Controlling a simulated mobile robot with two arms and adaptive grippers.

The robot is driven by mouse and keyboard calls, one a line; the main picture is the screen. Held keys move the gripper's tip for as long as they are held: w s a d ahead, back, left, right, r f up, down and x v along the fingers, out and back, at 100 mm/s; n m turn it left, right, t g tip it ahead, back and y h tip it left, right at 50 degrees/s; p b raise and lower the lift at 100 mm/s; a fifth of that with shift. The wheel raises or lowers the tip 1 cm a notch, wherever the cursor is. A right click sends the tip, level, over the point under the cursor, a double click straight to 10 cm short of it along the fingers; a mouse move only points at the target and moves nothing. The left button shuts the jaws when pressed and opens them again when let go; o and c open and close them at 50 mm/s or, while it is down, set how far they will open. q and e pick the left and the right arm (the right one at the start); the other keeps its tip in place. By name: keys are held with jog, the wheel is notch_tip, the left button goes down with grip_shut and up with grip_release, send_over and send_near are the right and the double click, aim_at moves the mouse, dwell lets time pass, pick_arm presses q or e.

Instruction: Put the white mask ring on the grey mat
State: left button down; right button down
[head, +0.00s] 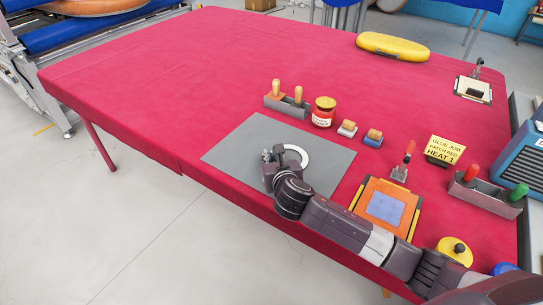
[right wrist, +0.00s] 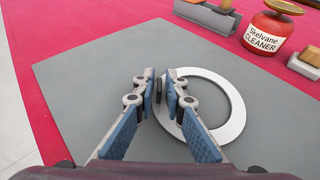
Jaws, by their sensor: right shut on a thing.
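The white mask ring (head: 305,158) is over the grey mat (head: 245,140), toward the mat's right front part. My right gripper (head: 279,155) is at the ring's left side. In the right wrist view the ring (right wrist: 239,108) looks flat and level with the mat (right wrist: 85,75); I cannot tell whether it touches it. There my right gripper (right wrist: 161,86) is shut on the ring's left rim, with a small dark piece between the fingertips. The fingers hide part of the ring. My left gripper is not in view.
Behind the mat stand a grey holder with wooden-handled tools (head: 287,106) and a red cleaner jar (head: 323,113). Small blocks (head: 373,138), an orange-framed blue patch (head: 385,207) and a yellow sign (head: 445,150) are to the right.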

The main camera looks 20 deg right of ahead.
jog(key=c, duration=2)
grip_release()
jog(key=shift+f, duration=0.1)
jog(key=shift+s+r, duration=0.2)
jog(key=v, duration=1.1)
jog(key=shift+s+a+r+p, duration=0.1)
jog(key=shift+s+r+p, duration=0.05)
jog(key=shift+s+p, duration=0.15)
